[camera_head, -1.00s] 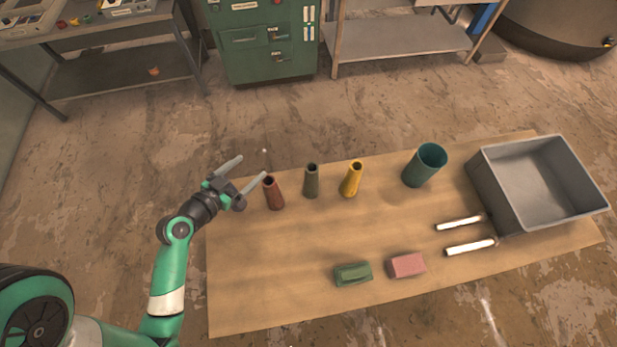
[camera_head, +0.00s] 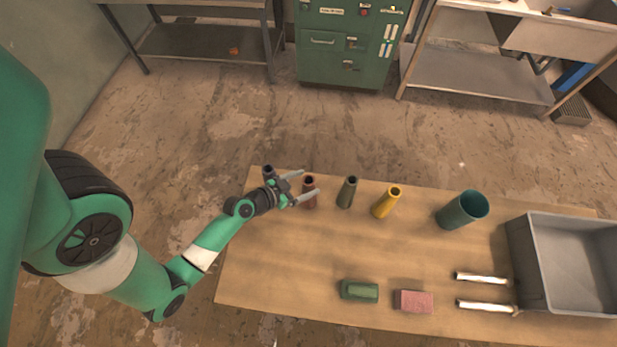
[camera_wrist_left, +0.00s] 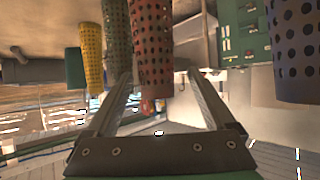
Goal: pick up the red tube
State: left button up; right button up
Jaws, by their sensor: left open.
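The red tube (camera_head: 309,197) stands upright near the left end of the brown mat (camera_head: 262,262). My left gripper (camera_head: 307,184) is open, with one finger on each side of the tube's upper part. In the left wrist view the perforated red tube (camera_wrist_left: 151,45) shows between the two spread fingers (camera_wrist_left: 158,82). I cannot tell whether either finger touches it. My right gripper is not in view.
A dark tube (camera_head: 268,172) stands left of the red one, close to my gripper. A grey-green tube (camera_head: 347,193) and a yellow tube (camera_head: 386,203) stand to its right. Farther right are a teal cup (camera_head: 462,211) and a grey bin (camera_head: 535,265). The mat's middle is clear.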

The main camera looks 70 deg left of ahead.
pick_arm(q)
jog(key=x, duration=0.4)
jog(key=shift+w+d+f, duration=0.1)
jog(key=shift+w, duration=0.3)
jog(key=shift+s, duration=0.1)
grip_shut()
